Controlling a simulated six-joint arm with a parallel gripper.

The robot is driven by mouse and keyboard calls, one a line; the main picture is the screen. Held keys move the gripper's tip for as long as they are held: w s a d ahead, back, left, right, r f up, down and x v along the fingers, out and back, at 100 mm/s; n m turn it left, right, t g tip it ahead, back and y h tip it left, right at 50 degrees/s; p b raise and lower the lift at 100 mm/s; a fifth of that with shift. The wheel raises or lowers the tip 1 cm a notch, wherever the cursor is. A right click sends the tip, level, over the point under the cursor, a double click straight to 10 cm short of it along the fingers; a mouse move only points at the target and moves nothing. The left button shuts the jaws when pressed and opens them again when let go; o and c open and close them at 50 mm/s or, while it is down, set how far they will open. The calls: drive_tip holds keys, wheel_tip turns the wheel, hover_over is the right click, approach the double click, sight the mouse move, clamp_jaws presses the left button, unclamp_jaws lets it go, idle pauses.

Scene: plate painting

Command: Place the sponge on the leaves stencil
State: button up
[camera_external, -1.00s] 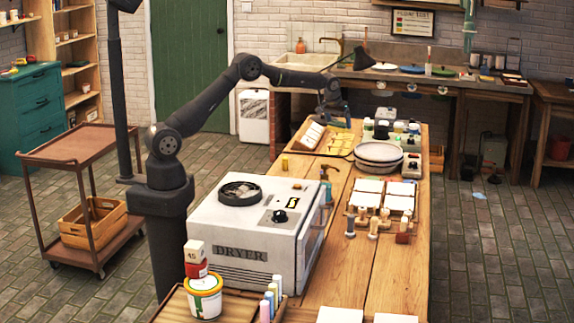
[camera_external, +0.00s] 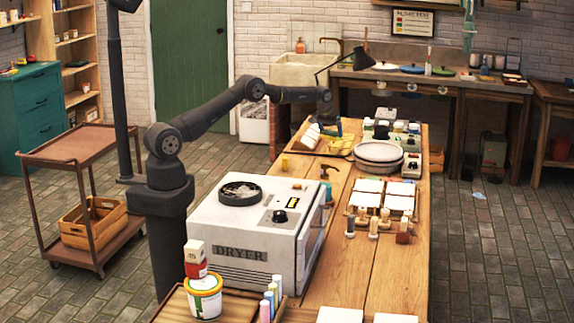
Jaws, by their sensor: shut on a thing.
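My gripper (camera_external: 330,131) is at the far end of the wooden workbench, pointing down over the tray with the yellow stencils (camera_external: 340,149). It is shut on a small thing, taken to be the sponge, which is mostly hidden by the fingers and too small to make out. The stencils lie flat in the tray, partly covered by my gripper. I cannot tell which of them is the leaves stencil, or whether the held thing touches one.
A stack of plates (camera_external: 379,152) stands just right of the stencil tray, with several paint bottles (camera_external: 398,128) behind it. White cards (camera_external: 306,136) stand at the tray's left. The large white dryer (camera_external: 257,232) fills the bench's near left.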

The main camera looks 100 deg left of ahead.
sight(330, 133)
drive_tip(key=shift+f, duration=1.3)
drive_tip(key=shift+f, duration=0.15)
drive_tip(key=o, duration=0.8)
drive_tip(key=v, duration=1.2)
drive_tip(key=x, duration=1.2)
